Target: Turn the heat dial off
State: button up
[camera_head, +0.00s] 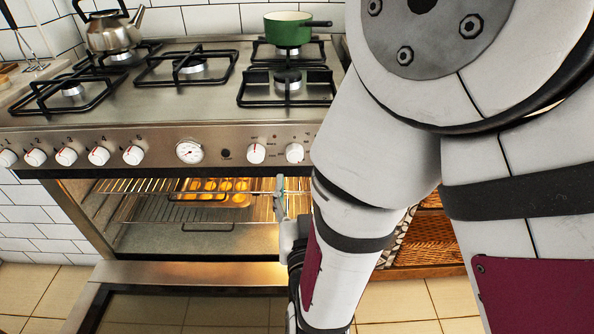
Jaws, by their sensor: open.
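The stove (190,90) has a steel front panel with a row of white dials. Several numbered dials, such as the dial marked 5 (133,155), sit on the left. Right of the round gauge (189,151) are two more dials, a left one (256,153) and a right one (294,153). I cannot tell which is the heat dial; their labels are too small to read. My gripper (281,198) is open in front of the oven opening, below the right dial and apart from it. My arm hides the panel's right end.
The oven door (190,275) hangs open below the lit oven. A tray of yellow-orange food (215,190) sits on the rack inside. A green pot (288,30) and a steel kettle (112,32) stand on top. A wicker basket (430,240) is at right.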

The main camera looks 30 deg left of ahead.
aim_at(295, 156)
jog(key=b, duration=0.3)
jog(key=shift+w+a+f, duration=0.1)
jog(key=shift+f, duration=0.05)
jog(key=b+x, duration=0.1)
jog(key=x, duration=0.7)
jog(key=shift+w+a, duration=0.1)
jog(key=shift+w, duration=0.05)
jog(key=c, duration=1.1)
